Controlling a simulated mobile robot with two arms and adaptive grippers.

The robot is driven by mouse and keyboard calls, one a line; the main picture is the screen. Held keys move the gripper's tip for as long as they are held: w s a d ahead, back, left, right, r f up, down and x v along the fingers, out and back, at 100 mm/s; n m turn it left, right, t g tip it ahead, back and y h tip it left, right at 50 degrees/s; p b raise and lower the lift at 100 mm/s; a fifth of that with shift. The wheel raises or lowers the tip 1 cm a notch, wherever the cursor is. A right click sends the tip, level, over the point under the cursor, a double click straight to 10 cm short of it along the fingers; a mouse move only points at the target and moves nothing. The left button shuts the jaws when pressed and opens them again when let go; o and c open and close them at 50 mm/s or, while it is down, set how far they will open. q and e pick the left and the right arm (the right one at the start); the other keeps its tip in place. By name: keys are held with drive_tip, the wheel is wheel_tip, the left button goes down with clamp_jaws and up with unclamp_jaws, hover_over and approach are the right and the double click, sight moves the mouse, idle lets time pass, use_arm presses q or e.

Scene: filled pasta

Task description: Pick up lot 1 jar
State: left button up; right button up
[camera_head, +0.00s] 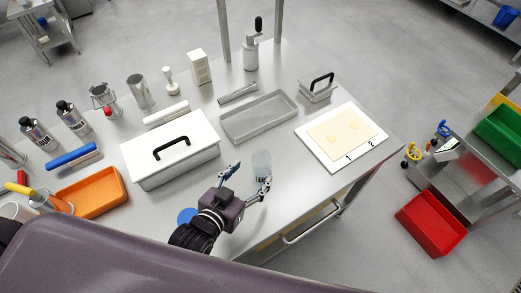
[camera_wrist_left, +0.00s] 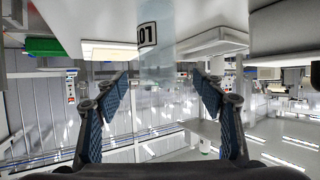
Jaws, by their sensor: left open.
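A clear jar (camera_head: 261,162) with a small white label stands on the steel table, just beyond my left gripper. In the left wrist view, which looks upside down, the jar (camera_wrist_left: 157,50) shows its label with dark letters, only partly readable. My left gripper (camera_head: 251,177) is open, its two fingers spread to either side of the jar's near side. In the wrist view the gap between the fingertips (camera_wrist_left: 162,84) lines up with the jar; I cannot tell whether either finger touches it. My right gripper is not in view.
A white box with black handle (camera_head: 150,172) stands left of the jar, a grey tray (camera_head: 258,137) beyond it. A white board (camera_head: 311,143) marked 1 and 2 lies right. A blue disc (camera_head: 187,215) sits by my wrist, near an orange tray (camera_head: 122,187).

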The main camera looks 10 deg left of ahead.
sight(266, 157)
use_arm(q)
drive_tip(key=shift+w+d, duration=0.35)
drive_tip(key=shift+d, duration=0.2)
drive_tip(key=shift+p+x, duration=0.65)
drive_tip(key=shift+x, duration=0.3)
drive_tip(key=x, duration=0.3)
drive_tip(key=shift+w+a+f+p, duration=0.2)
drive_tip(key=shift+w+p, duration=0.1)
drive_tip(key=shift+w, duration=0.1)
drive_tip(key=shift+c, duration=0.4)
drive_tip(key=c, duration=1)
drive_tip(key=shift+c, duration=1.5)
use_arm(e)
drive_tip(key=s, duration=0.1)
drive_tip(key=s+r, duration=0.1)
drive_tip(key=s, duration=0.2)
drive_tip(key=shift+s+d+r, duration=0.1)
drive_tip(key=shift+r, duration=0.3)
